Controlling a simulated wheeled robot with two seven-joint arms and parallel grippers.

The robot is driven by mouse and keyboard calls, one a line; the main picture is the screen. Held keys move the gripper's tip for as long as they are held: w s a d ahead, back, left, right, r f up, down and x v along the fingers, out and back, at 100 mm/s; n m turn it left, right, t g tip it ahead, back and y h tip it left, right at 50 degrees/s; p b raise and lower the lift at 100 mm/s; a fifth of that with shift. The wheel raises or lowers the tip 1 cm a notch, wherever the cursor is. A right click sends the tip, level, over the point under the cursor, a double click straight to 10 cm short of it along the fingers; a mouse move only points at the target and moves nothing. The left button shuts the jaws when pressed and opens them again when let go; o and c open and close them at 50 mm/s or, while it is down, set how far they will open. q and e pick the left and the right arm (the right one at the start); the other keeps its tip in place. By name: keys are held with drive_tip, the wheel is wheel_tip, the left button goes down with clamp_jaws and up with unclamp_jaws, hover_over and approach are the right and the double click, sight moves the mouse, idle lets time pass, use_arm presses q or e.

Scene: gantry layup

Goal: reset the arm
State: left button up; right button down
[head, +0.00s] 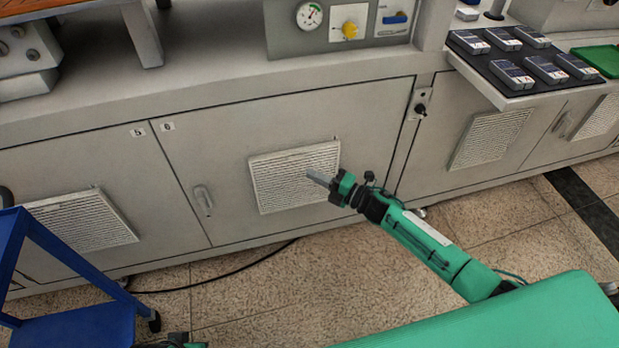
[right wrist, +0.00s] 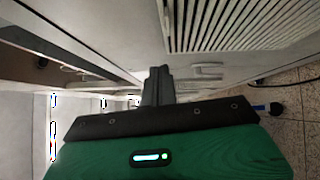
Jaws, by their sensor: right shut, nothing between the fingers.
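My right arm is green and reaches in from the lower right of the head view. Its gripper (head: 320,179) is in front of the grey cabinet's vent and points left. The gripper is shut and empty. In the right wrist view the closed fingers (right wrist: 158,86) stand together in the middle, with nothing between them. My left gripper does not show clearly; only a small dark and green part is at the bottom edge of the head view.
A long grey cabinet (head: 230,135) with vents and handles fills the back. A control panel (head: 340,22) is above it. A black tray (head: 487,66) with several grey devices stands at upper right. A blue cart (head: 85,326) is at lower left. A black cable (head: 215,281) lies on the floor.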

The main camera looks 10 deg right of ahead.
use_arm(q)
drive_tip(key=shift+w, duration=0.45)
use_arm(e)
drive_tip(key=v, duration=0.7)
drive_tip(key=shift+d, duration=0.35)
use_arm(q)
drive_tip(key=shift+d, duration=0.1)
use_arm(e)
drive_tip(key=shift+s, duration=0.15)
